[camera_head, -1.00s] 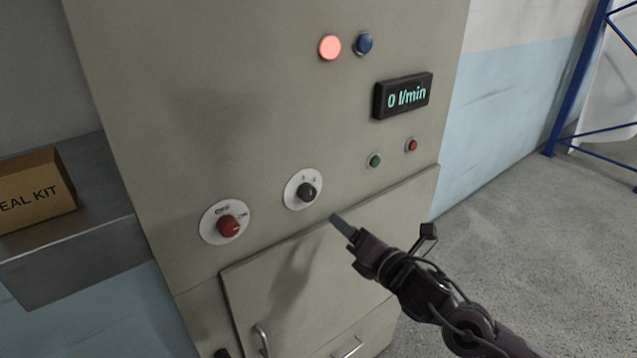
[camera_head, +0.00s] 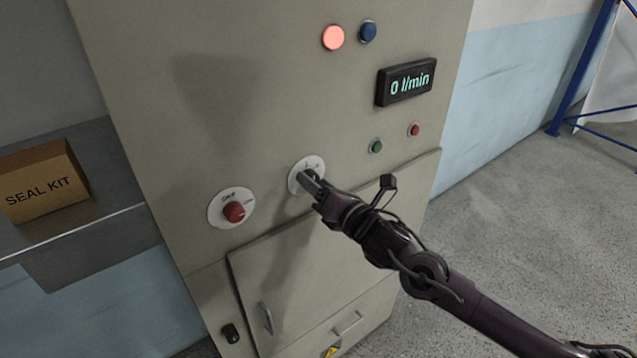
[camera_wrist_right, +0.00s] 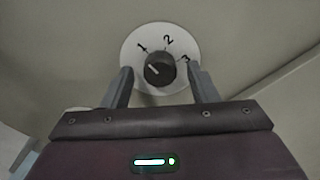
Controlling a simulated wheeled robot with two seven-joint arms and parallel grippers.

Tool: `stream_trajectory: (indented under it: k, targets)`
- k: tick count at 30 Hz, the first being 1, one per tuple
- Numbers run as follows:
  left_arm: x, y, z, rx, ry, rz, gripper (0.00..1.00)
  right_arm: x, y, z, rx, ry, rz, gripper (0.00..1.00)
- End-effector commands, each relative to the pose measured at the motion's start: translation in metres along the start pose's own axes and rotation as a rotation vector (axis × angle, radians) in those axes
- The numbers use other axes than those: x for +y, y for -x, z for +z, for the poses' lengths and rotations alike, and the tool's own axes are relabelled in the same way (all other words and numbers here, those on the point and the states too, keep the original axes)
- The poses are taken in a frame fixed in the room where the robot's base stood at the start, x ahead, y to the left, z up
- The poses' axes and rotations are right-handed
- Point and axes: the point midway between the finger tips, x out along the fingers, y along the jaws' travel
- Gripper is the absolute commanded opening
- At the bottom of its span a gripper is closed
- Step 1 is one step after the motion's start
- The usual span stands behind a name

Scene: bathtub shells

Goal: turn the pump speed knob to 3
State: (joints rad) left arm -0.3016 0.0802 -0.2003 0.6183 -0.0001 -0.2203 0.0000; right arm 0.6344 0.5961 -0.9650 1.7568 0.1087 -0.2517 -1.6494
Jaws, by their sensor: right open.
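The pump speed knob (camera_wrist_right: 161,66) is black on a round white dial (camera_wrist_right: 134,52) marked 1, 2 and 3. Its white pointer mark sits left of its middle, on the side of the 1. In the head view the dial (camera_head: 300,166) is partly covered by my right gripper (camera_head: 310,181), which also hides most of the knob. In the wrist view my right gripper (camera_wrist_right: 156,72) is open, with one finger on each side of the knob; I cannot tell whether they touch it. My left gripper is out of view.
A red knob (camera_head: 234,212) on a white dial sits left. Above are a lit red lamp (camera_head: 333,37), a blue button (camera_head: 368,31) and a display (camera_head: 405,82) reading 0 l/min. Green (camera_head: 376,146) and red (camera_head: 414,129) buttons sit right. A seal kit box (camera_head: 43,181) rests on a shelf.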

Motion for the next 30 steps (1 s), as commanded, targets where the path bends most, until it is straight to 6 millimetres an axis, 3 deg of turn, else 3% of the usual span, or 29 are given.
stream_trajectory:
  k: [3, 13, 23, 30]
  targets:
    - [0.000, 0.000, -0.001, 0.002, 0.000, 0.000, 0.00, 0.000, 0.000, 0.000, 0.000, 0.000, 0.000, 0.54]
    - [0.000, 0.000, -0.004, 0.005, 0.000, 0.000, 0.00, 0.000, 0.000, 0.000, 0.000, -0.001, 0.000, 0.10]
    - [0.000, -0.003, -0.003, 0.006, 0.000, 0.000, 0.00, -0.001, 0.000, -0.001, 0.000, -0.044, -0.001, 0.09]
    - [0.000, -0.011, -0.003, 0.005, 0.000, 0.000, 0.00, -0.001, 0.000, -0.002, 0.000, -0.188, 0.000, 0.09]
